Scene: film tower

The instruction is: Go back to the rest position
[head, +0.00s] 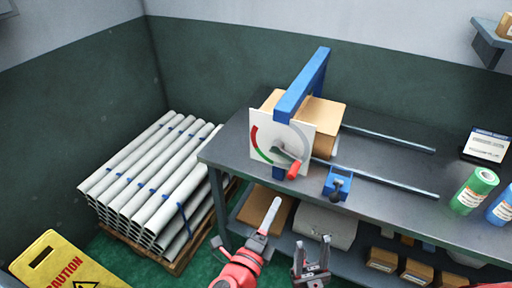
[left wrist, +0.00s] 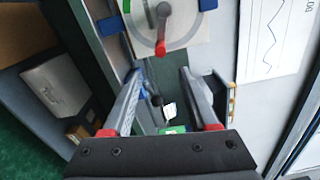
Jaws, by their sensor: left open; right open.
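My left gripper (head: 270,215) is in front of the bench's lower shelf in the head view, seen nearly edge-on. In the left wrist view its two fingers (left wrist: 165,95) are spread wide with nothing between them. My right gripper (head: 312,252) is to the right of it and lower in the picture, with its fingers apart and empty. A white dial panel (head: 268,123) with a red-tipped lever (head: 294,170) stands on the bench, above both grippers in the head view. The lever also shows beyond the left fingers in the left wrist view (left wrist: 160,47), apart from them.
The grey bench (head: 235,140) carries a blue frame (head: 305,85), metal rails (head: 385,138), a blue clamp (head: 338,183) and a green bottle (head: 475,191). Boxes (head: 383,259) fill its lower shelf. Stacked pipes (head: 150,185) and a yellow caution sign (head: 60,265) are at the left.

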